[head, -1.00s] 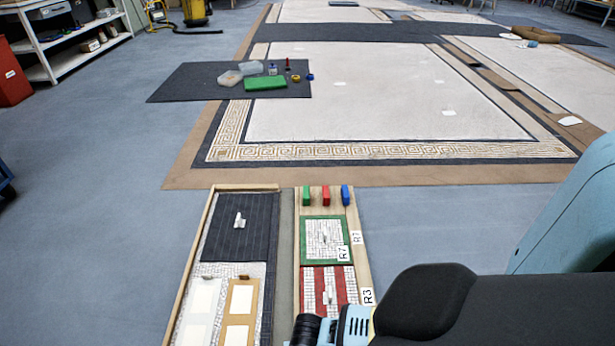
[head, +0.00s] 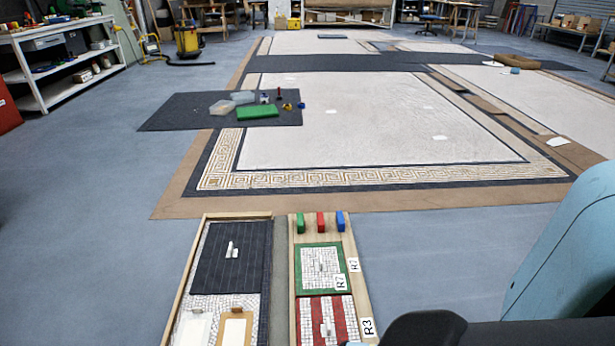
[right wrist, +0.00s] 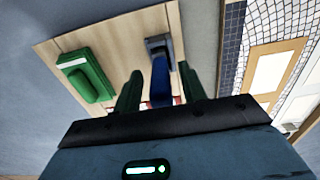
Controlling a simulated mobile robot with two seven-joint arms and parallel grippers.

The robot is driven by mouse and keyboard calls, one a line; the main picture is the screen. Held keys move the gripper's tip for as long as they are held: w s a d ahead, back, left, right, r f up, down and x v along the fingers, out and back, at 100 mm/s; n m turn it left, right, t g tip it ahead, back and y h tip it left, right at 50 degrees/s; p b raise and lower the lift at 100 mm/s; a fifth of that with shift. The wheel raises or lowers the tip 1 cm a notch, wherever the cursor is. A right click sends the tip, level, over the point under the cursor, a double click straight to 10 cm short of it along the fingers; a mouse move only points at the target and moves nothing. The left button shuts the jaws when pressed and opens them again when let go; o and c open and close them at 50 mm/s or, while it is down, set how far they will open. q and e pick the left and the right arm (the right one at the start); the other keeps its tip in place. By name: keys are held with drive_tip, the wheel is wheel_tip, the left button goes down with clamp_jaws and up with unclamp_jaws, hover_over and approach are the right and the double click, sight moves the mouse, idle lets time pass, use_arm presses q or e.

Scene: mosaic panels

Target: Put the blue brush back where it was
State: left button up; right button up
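In the right wrist view a blue brush (right wrist: 160,80) with a grey end piece (right wrist: 158,43) lies over the pale wooden board (right wrist: 115,38). My right gripper (right wrist: 160,86) reaches over it, a finger on each side; a gap shows between the left finger and the blue handle. The gripper looks open, and firm contact is not visible. In the head view the right gripper is below the frame, with only part of my arm at lower right. My left gripper is not in view.
Clear floor (head: 430,250) lies to the right.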

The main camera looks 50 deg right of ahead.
drive_tip(key=shift+r, duration=0.15)
wheel_tip(320, 180, up, 11)
drive_tip(key=p, duration=0.6)
drive_tip(key=shift+r+p, duration=0.3)
drive_tip(key=shift+r, duration=0.25)
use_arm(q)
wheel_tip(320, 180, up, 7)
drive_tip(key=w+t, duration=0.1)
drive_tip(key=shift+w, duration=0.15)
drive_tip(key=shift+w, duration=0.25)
